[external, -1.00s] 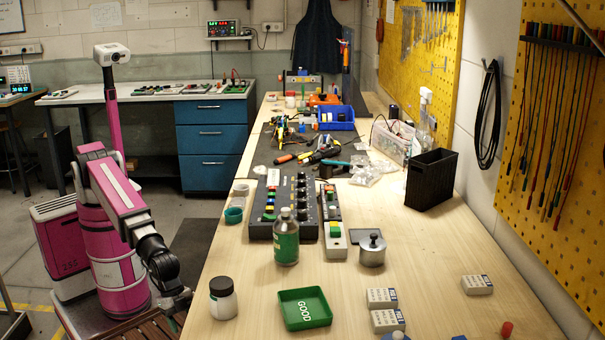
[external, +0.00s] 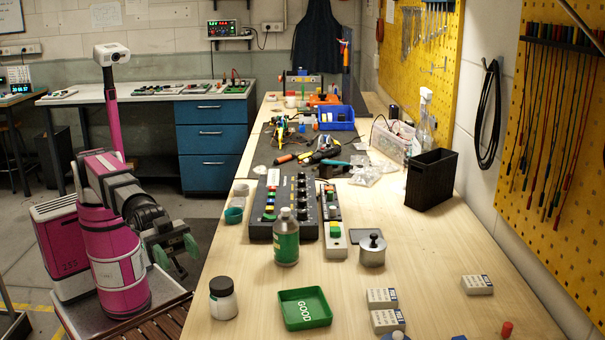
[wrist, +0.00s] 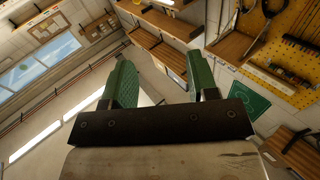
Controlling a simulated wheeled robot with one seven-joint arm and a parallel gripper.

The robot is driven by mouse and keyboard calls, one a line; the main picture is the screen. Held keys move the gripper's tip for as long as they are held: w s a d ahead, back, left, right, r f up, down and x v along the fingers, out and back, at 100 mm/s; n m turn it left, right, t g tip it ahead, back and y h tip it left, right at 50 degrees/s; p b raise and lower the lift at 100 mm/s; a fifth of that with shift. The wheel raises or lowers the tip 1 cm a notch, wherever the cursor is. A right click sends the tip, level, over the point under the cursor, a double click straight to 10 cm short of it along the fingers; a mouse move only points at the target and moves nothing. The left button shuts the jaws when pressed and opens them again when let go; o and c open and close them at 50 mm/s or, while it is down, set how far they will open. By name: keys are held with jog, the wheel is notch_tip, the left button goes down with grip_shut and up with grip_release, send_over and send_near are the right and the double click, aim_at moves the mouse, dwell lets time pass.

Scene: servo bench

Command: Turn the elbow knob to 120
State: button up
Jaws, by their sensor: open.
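A dark control panel (external: 259,226) with a row of black knobs (external: 304,208) along its right side lies on the wooden bench in the external view. The knob labels and pointer angles are too small to read, so I cannot tell which is the elbow knob. My gripper (external: 182,258), with green fingers, is off the left edge of the bench, left of the panel and apart from it. In the wrist view my gripper (wrist: 168,85) has its two green fingers apart with nothing between them. That view faces the walls and shelves, not the panel.
A green bottle (external: 286,240) stands at the panel's front edge. A white jar (external: 223,298) and a green tray (external: 305,322) stand nearer. A metal pot (external: 372,250) and a switch box (external: 336,240) are right of the panel.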

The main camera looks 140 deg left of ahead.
jog(key=w+a+r+n+g+y, duration=0.1)
jog(key=a+r+g+y, duration=0.15)
jog(key=a, duration=1.55)
jog(key=a+r+g+y, duration=0.1)
jog(key=a+r+y, duration=0.25)
jog(key=a, duration=1.45)
jog(key=n+g+h, duration=0.2)
jog(key=g+h, duration=0.1)
jog(key=g, duration=1.2)
send_near(302, 190)
notch_tip(302, 190, down, 9)
jog(key=shift+f, duration=0.15)
jog(key=c, duration=0.9)
